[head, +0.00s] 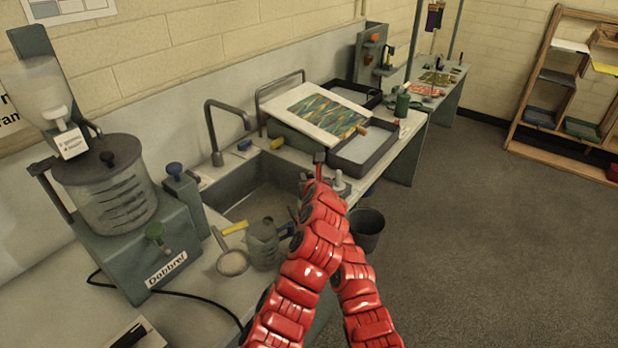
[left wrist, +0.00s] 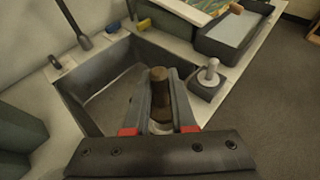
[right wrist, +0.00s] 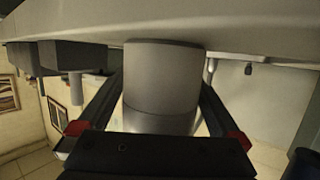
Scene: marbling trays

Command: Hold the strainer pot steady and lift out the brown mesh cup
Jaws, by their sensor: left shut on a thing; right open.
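In the left wrist view my left gripper (left wrist: 158,82) is shut on the brown mesh cup (left wrist: 160,92), which shows as a dark brown upright cylinder near the sink's front corner. A pale round edge shows below it; I cannot tell whether the cup touches it. In the head view my left gripper (head: 319,166) is small at the end of the red arm, and the cup is not clear there. In the right wrist view my right gripper (right wrist: 160,88) is open, its fingers on either side of a grey cylinder that looks like the strainer pot (right wrist: 162,75). The head view hides this gripper.
The sink (head: 240,207) lies left of my grippers. A dark block with a pale peg (left wrist: 208,88) stands close on the right. A grey jug (head: 262,245) and a yellow-handled sieve (head: 233,263) sit on the near counter. A bucket (head: 368,230) stands below the edge.

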